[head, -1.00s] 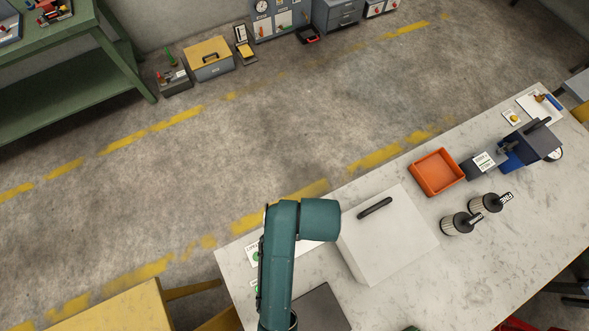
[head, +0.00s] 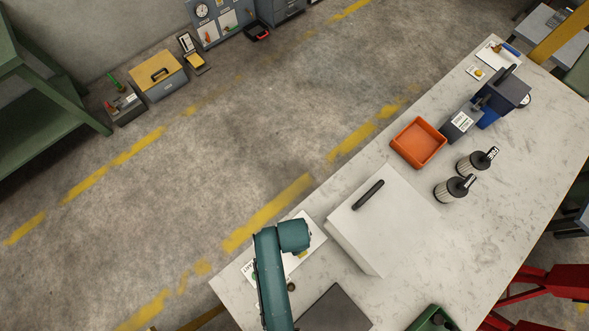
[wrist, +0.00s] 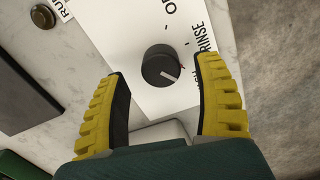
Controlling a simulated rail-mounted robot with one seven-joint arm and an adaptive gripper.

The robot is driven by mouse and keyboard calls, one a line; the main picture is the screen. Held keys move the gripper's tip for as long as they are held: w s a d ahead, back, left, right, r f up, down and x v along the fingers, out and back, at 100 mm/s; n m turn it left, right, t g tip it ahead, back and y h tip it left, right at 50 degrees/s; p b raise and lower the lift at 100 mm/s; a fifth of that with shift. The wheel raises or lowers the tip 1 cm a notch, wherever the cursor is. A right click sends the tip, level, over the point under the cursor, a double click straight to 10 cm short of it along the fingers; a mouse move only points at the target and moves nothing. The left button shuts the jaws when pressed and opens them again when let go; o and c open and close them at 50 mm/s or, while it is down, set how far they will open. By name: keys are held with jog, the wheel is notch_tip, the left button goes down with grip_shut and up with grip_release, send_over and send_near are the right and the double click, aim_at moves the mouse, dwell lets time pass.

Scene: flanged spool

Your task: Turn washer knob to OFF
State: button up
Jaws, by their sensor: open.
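The washer knob (wrist: 159,64) is a round black dial with a white pointer line, set on a white panel (wrist: 115,30) in the wrist view. Its line points to the lower right, toward a partly hidden label ending in "SH". "RINSE" stands at the right, and a cut-off label starting with "O" is above. My gripper (wrist: 165,72) is open, with a yellow, black-padded finger on each side of the knob in the picture; contact cannot be told. In the head view the panel (head: 313,236) lies partly under my teal arm, which hides the knob.
A large white box with a black handle (head: 369,195) stands right of the panel in the head view. An orange tray (head: 418,143) and two ribbed black-topped cylinders (head: 454,188) lie farther along the bench. A dark plate (head: 334,312) is near the front.

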notch_tip(320, 180, down, 4)
jog(key=shift+r, duration=0.25)
jog(key=c, duration=1.2)
